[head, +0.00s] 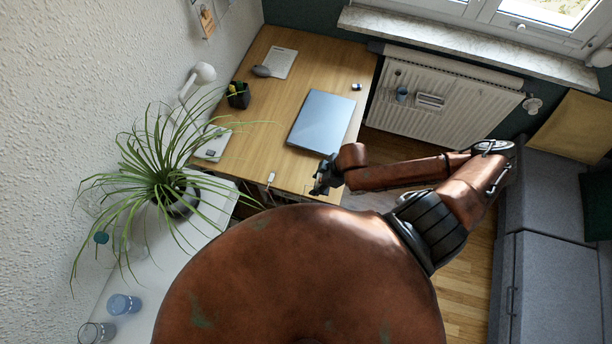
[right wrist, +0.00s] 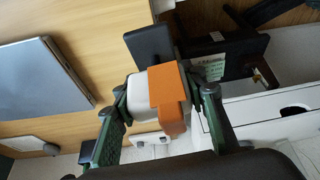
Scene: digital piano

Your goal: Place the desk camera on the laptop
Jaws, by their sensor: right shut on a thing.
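The laptop (head: 322,119) lies shut, blue-grey, on the wooden desk; it also shows in the right wrist view (right wrist: 42,80) at the upper left. My right gripper (head: 322,180) is at the desk's front edge, nearer to me than the laptop and apart from it. In the right wrist view, its green fingers (right wrist: 165,105) are shut on a small white and orange thing (right wrist: 170,98), seemingly the desk camera, with a black part at its top. In the head view the held thing is too small to make out. My left gripper is not in view.
A leafy plant (head: 170,185) stands at left. A white drawer-like unit (right wrist: 285,112) shows at right in the right wrist view.

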